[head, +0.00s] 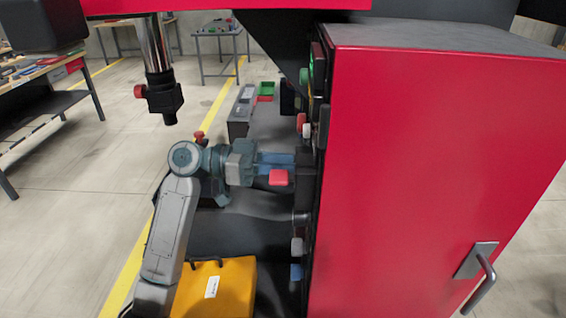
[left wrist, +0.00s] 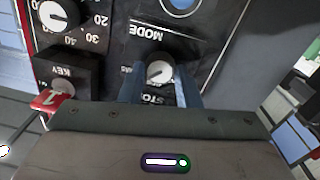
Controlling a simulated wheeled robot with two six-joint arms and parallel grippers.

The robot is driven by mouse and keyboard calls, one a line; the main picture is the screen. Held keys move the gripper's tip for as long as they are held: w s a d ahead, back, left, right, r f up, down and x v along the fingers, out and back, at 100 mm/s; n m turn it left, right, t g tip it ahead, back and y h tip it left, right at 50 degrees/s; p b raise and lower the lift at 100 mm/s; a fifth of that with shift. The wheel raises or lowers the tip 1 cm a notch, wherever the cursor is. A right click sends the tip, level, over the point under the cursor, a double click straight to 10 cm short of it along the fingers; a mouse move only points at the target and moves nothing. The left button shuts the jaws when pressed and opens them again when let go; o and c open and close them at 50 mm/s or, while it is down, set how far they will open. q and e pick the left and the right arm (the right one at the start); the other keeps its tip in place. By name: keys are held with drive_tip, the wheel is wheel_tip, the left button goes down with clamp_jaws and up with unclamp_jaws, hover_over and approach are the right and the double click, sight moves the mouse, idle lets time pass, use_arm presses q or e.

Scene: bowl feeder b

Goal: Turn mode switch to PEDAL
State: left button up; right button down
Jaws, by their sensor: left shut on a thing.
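The mode switch (left wrist: 159,71) is a round dark knob with a white face, below an upside-down MODE label on the black panel (left wrist: 125,60) in the left wrist view. My left gripper (left wrist: 160,82) has one blue finger on each side of it and is shut on the knob. Its labels are partly covered by my fingers, so I cannot tell which position it points to. In the head view my left gripper (head: 292,161) reaches right to the panel's edge-on face; the switch is hidden there. My right gripper is not in view.
A red key tag (left wrist: 54,97) hangs from the key switch (left wrist: 62,84) close beside my left gripper. A numbered dial (left wrist: 54,15) is above it. The red cabinet (head: 430,170) fills the right side. A yellow box (head: 225,290) stands below my arm.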

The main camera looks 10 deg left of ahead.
use_arm(q)
drive_tip(key=shift+n+p, duration=3.2)
drive_tip(key=shift+n, duration=5.8)
drive_tip(key=shift+t, duration=0.3)
drive_tip(key=o, duration=1)
drive_tip(key=shift+f, duration=0.1)
